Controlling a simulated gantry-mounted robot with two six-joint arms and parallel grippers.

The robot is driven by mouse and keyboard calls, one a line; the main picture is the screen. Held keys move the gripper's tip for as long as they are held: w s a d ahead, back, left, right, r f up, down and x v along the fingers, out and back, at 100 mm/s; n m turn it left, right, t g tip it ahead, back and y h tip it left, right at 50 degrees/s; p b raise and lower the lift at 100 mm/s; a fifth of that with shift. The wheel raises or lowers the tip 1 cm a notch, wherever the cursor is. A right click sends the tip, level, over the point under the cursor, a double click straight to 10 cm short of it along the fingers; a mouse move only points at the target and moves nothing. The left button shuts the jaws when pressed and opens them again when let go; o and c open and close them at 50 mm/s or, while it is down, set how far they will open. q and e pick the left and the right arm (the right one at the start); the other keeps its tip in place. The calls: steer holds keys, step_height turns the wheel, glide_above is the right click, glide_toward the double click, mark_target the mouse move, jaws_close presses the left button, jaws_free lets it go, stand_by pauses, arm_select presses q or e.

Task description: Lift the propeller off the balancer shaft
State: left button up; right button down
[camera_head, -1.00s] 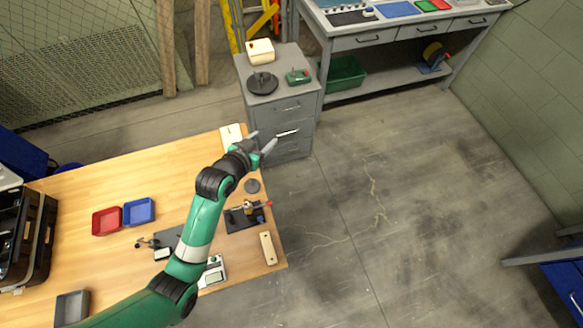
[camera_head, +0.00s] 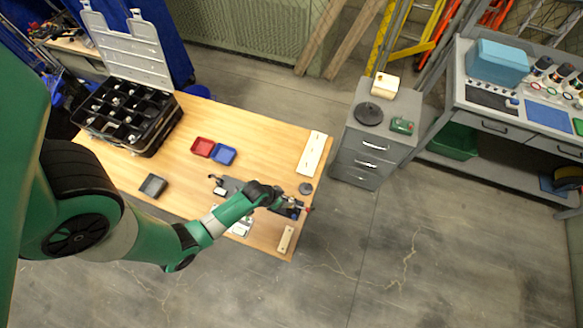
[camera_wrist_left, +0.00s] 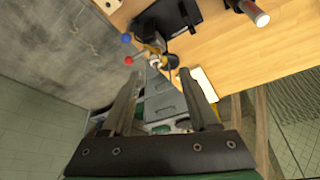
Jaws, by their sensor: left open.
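The balancer (camera_head: 291,212) is a dark stand near the right edge of the wooden table, partly hidden by my left gripper (camera_head: 284,203). In the left wrist view, the balancer's dark base (camera_wrist_left: 168,18) is at the top, with a blue knob, a red knob and a brass-coloured part (camera_wrist_left: 156,46) below it. The propeller's outline is too small to separate clearly from the shaft. My left gripper also shows in the left wrist view (camera_wrist_left: 160,75), its two fingers wide apart with nothing held between them. My right gripper is not in view.
The wooden table (camera_head: 262,135) also holds a red bin (camera_head: 202,147), a blue bin (camera_head: 223,154), a grey tray (camera_head: 153,185), a dark disc (camera_head: 306,188) and a pale block (camera_head: 286,239). A grey drawer cabinet (camera_head: 372,150) stands beyond the table's right end.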

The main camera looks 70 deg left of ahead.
mark_target(291, 200)
arm_select(q)
steer(key=b+x, duration=0.1)
steer(key=x, duration=0.1)
steer(key=b+x, duration=0.3)
steer(key=x, duration=0.1)
steer(key=shift+w+d+f, duration=0.25)
steer(key=shift+w+d, duration=0.05)
steer(key=shift+d, duration=0.05)
steer(key=shift+w+a+f, duration=0.2)
steer(key=shift+w+f, duration=0.1)
steer(key=shift+f, duration=0.2)
jaws_close()
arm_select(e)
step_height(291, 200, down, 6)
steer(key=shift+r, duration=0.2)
